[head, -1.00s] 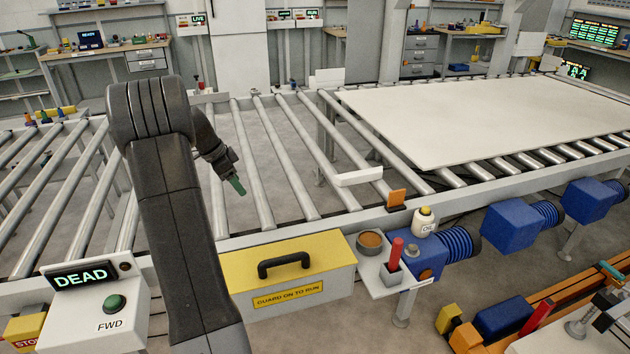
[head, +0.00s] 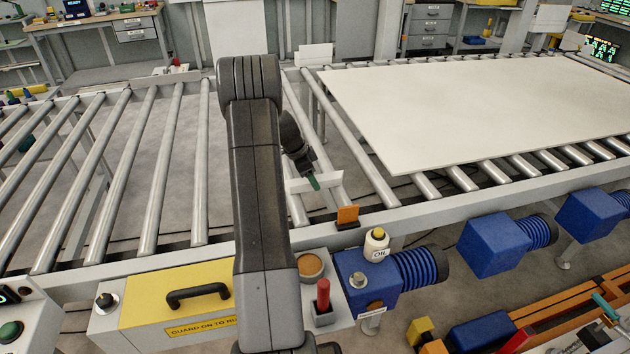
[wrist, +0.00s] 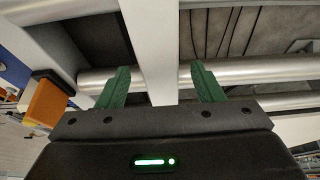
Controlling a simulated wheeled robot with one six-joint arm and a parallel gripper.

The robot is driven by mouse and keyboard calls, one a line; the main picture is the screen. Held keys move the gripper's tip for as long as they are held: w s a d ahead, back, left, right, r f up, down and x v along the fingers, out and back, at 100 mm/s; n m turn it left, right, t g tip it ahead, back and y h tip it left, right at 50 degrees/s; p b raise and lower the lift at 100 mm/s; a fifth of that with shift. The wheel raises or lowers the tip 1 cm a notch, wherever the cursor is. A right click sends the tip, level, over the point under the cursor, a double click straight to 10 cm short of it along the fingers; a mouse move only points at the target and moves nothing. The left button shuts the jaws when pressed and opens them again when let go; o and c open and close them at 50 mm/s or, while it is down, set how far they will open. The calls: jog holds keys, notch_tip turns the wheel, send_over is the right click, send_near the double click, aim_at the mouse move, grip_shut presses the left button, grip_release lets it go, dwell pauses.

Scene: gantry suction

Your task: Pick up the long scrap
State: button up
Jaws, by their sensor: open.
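The long scrap (head: 332,183) is a narrow white strip lying across the rollers near the conveyor's front rail. My gripper (head: 314,181) points down at it, and the green fingertip covers part of its middle. In the wrist view the strip (wrist: 148,45) runs lengthwise between my two green fingers, and the gripper (wrist: 159,68) is open. The strip's near end is hidden behind the gripper body. I cannot tell the exact height of the fingertips above the rollers.
An orange block (head: 348,215) stands on the front rail close by; it also shows in the wrist view (wrist: 47,103). A large white sheet (head: 480,110) covers the rollers to the right. The oil bottle (head: 376,244), blue motor (head: 365,283) and yellow guard box (head: 150,300) sit in front.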

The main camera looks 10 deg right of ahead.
jog(key=shift+x, duration=0.75)
jog(key=shift+w, duration=0.1)
jog(key=c, duration=1.2)
